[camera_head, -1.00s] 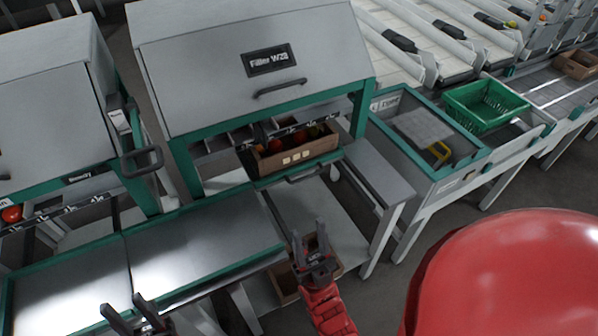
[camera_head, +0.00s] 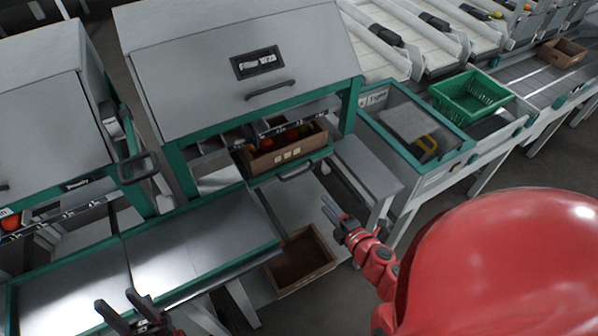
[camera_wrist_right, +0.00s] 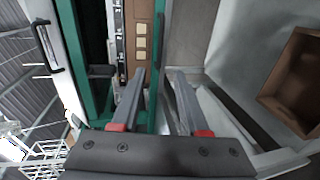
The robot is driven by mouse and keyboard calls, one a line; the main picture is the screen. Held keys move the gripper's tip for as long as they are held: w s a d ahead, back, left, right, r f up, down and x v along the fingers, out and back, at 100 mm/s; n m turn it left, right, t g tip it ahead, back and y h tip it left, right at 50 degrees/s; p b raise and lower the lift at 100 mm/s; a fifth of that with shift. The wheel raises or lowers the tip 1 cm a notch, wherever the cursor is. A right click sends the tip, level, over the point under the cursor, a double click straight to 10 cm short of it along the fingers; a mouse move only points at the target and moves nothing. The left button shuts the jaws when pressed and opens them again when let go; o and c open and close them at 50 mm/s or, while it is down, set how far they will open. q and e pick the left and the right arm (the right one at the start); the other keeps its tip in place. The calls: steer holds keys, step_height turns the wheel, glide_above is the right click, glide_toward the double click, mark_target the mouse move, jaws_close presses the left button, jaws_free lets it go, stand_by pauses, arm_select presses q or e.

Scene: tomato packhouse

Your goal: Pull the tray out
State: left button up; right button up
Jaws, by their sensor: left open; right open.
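The tray (camera_head: 262,180) with a green front edge sits in the opening under the grey hood of the filler. A dark bar handle (camera_head: 297,172) is on its front. A brown box (camera_head: 285,157) with red tomatoes stands on it. My right gripper (camera_head: 337,212) is open and empty, in front of the handle, to its right and apart from it in the head view. In the right wrist view, the open fingers (camera_wrist_right: 157,74) point toward the green edge and the box front (camera_wrist_right: 139,40). My left gripper (camera_head: 118,302) is open and empty over the lower left.
An empty brown box (camera_head: 300,262) stands low below the right gripper. A grey side shelf (camera_head: 368,165) stands right of the filler. A metal table (camera_head: 200,240) with green edges lies to the left. A green basket (camera_head: 470,97) is at the right.

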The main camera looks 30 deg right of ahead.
mark_target(299, 174)
steer(key=shift+w+a+f+p, duration=0.1)
steer(key=shift+w+f+p, duration=0.4)
steer(key=shift+w, duration=2.35)
steer(key=shift+w+a+f+p, duration=0.15)
steer(key=shift+w+f, duration=0.5)
steer(key=shift+w, duration=2.2)
steer(key=shift+w+d+f+p, duration=0.1)
steer(key=shift+w+f+p, duration=0.4)
steer(key=shift+w, duration=2.35)
steer(key=shift+f, duration=0.1)
steer(key=shift+c, duration=0.2)
jaws_close()
